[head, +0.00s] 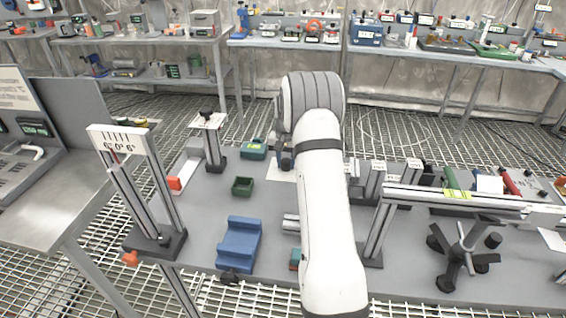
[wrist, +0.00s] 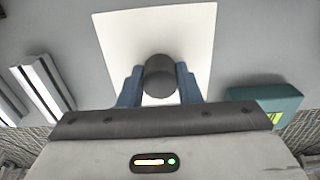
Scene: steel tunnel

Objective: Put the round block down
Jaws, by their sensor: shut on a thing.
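In the wrist view my gripper (wrist: 160,92) is shut on the round block (wrist: 159,72), a dark grey cylinder seen from its end. Its two blue fingers press on the block's left and right sides. The block is over a white sheet (wrist: 115,40) on the grey table. I cannot tell whether the block touches the sheet. In the head view my arm hides the block, and only a bit of my gripper (head: 286,160) shows beside the white sheet (head: 278,174).
A teal box (wrist: 275,100) lies right of the sheet; metal profiles (wrist: 42,85) lie left. In the head view a green tray (head: 242,187), a blue cradle (head: 239,243) and a stand (head: 209,140) are left of my arm. A rail frame (head: 455,200) stands right.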

